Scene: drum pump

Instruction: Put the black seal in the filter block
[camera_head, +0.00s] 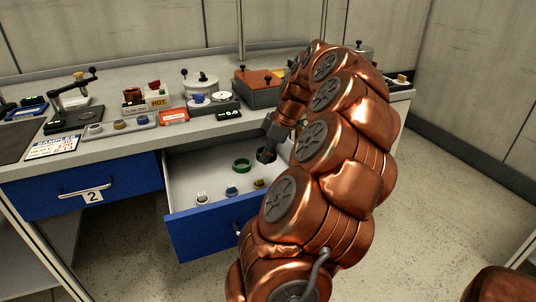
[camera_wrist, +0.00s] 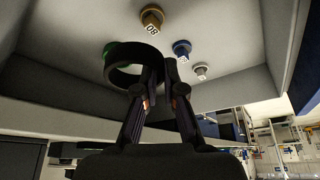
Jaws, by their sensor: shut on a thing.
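My gripper (camera_head: 268,154) is over the open drawer (camera_head: 185,175), at its right back part. In the wrist view my gripper (camera_wrist: 158,80) is shut on the black seal (camera_wrist: 119,50), a dark ring held at the fingertips. The seal is held in the drawer space, apart from the numbered pieces. I cannot tell for certain which item is the filter block; a dark block with an orange top (camera_head: 258,79) stands at the back of the bench, partly hidden by my arm.
A green ring (camera_head: 242,165) lies in the drawer. White (camera_head: 202,197), blue (camera_head: 232,190) and brown (camera_head: 259,184) capped pieces stand near the drawer front. The bench holds a white round pot (camera_head: 201,83), a tray (camera_head: 120,128) and a lever stand (camera_head: 73,110). My arm covers the bench's right part.

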